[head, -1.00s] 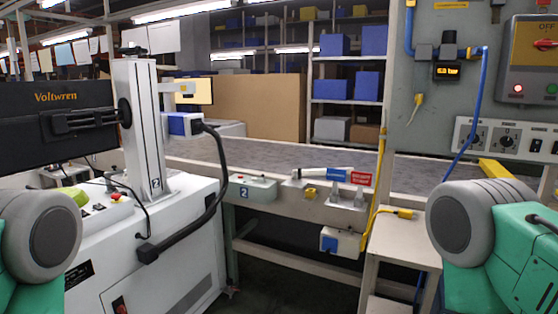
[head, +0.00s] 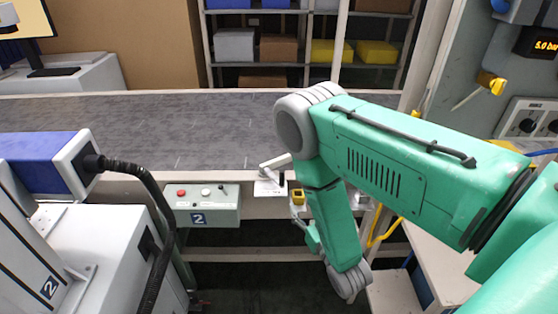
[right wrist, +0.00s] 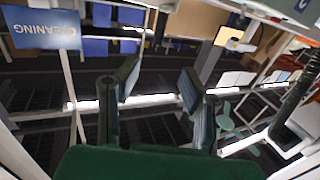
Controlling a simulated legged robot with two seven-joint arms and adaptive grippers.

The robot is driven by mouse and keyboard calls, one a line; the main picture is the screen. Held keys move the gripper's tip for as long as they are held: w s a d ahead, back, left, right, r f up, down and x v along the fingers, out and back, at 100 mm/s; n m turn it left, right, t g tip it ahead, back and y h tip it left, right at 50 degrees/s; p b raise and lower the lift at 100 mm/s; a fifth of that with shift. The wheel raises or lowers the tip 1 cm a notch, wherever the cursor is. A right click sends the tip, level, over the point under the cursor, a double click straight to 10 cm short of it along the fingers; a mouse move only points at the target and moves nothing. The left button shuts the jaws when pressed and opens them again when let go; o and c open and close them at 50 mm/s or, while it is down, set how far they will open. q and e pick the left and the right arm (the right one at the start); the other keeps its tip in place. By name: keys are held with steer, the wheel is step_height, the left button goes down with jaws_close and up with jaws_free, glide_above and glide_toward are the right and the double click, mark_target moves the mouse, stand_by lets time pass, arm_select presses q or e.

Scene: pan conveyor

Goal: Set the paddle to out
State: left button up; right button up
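The paddle (head: 275,161) is a pale lever on the front rail of the conveyor, just left of my right arm's elbow in the head view. It slants up to the right above a small white bracket (head: 267,187). The red and blue labels beside it are hidden behind my arm, so its setting cannot be read. My right gripper (head: 299,214) is small and partly hidden beside my hanging forearm, below the rail and apart from the paddle. In the right wrist view its two fingers (right wrist: 160,75) are spread, with nothing between them. My left gripper is out of view.
A control box (head: 202,204) marked 2 hangs on the rail left of the paddle. A black cable (head: 160,225) loops from the blue-and-white machine head (head: 42,165). A yellow fitting (head: 298,197) sits near my right forearm. The grey conveyor belt (head: 150,130) is bare.

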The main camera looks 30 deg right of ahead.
glide_toward(282, 175)
steer(key=w+d, duration=0.2)
steer(key=w, duration=0.8)
steer(key=shift+w+a+p, duration=0.1)
steer(key=shift+a+p, duration=0.15)
steer(key=shift+p, duration=0.1)
steer(key=shift+w+d, duration=0.15)
steer(key=shift+w, duration=0.05)
steer(key=shift+w+d+f, duration=0.1)
steer(key=shift+d+f, duration=0.05)
steer(key=shift+d, duration=0.3)
jaws_close()
steer(key=shift+a, duration=0.3)
steer(key=shift+w+a, duration=0.1)
